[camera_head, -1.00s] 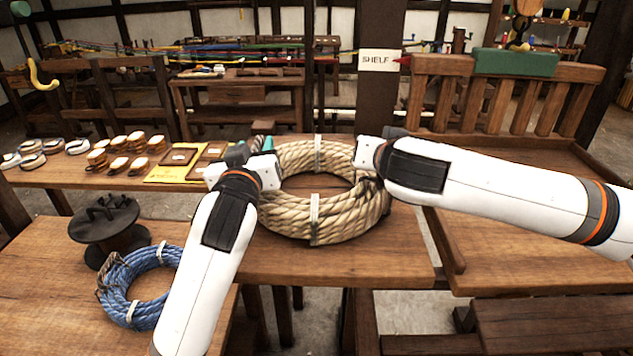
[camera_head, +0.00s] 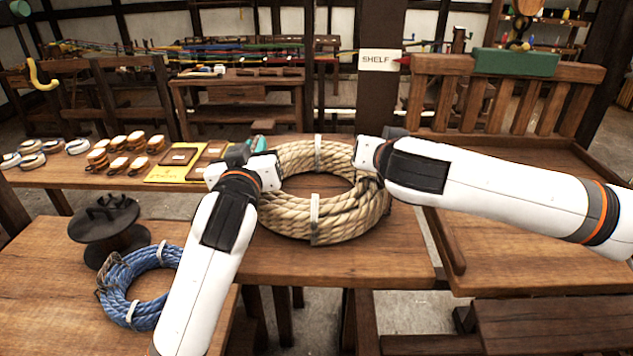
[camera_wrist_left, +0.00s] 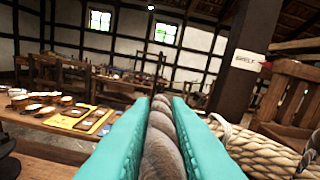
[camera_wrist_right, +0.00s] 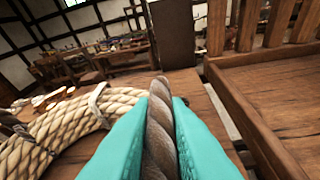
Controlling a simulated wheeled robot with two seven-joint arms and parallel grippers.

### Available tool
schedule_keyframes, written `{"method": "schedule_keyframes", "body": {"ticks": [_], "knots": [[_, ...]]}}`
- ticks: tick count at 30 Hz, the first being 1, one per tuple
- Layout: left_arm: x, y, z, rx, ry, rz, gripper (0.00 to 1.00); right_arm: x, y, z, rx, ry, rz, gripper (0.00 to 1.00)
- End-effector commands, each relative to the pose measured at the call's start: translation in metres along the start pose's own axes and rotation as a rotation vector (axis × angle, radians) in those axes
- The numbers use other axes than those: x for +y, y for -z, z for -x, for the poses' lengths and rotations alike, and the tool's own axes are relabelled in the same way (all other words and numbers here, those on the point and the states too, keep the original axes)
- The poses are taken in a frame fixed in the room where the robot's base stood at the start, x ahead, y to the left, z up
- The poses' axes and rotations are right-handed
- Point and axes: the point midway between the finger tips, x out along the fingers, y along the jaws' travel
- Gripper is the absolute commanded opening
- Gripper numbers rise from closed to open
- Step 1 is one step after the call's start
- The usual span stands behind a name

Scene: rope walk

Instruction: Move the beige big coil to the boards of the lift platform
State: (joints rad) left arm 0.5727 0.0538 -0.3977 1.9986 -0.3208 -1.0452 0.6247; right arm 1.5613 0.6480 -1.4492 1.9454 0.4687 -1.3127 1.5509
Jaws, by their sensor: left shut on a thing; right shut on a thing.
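The beige big coil (camera_head: 340,222) is a thick rope ring with white ties, at the middle of the head view on or just above the wooden table (camera_head: 330,265); I cannot tell if it touches. My left gripper (camera_head: 268,168) is shut on its left side, and my right gripper (camera_head: 366,158) on its right side. Each wrist view shows a rope strand between teal fingers, the left (camera_wrist_left: 160,140) and the right (camera_wrist_right: 158,135). The fingertips are mostly hidden in the head view. A boarded surface with a raised edge (camera_head: 530,245), possibly the lift platform, is at the right.
A blue coil (camera_head: 122,290) and a dark spool (camera_head: 108,230) lie at the lower left. Small coils (camera_head: 130,143) and a yellow sheet (camera_head: 175,174) are on the table's left part. A dark post (camera_head: 378,100) with a SHELF sign (camera_head: 380,60) stands behind. A slatted rail (camera_head: 500,100) backs the right surface.

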Motion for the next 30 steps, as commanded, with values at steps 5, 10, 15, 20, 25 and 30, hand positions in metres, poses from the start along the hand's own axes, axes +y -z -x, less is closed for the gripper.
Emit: {"method": "schedule_keyframes", "body": {"ticks": [5, 10, 15, 20, 25, 30], "knots": [[0.0012, 0.0006, -0.0003, 0.002, -0.004, 0.003, 0.00, -0.0006, 0.0003, -0.0002, 0.001, 0.002, -0.001, 0.00], [0.0014, 0.0006, -0.0004, 0.002, -0.005, 0.003, 0.00, -0.0007, 0.0004, -0.0002, 0.001, 0.002, -0.001, 0.00], [0.0016, 0.0007, -0.0004, 0.002, -0.005, 0.003, 0.00, -0.0007, 0.0004, -0.0002, 0.001, 0.003, -0.001, 0.00], [0.0017, 0.0007, -0.0004, 0.002, -0.005, 0.003, 0.00, -0.0008, 0.0005, -0.0002, 0.001, 0.003, -0.001, 0.00], [0.0014, -0.0017, -0.0001, -0.003, -0.004, 0.003, 0.00, -0.0003, -0.0020, 0.0005, -0.004, 0.001, -0.002, 0.00], [0.0009, -0.0051, -0.0002, -0.003, -0.005, 0.003, 0.00, 0.0003, -0.0051, 0.0018, -0.004, 0.001, -0.002, 0.00]]}}
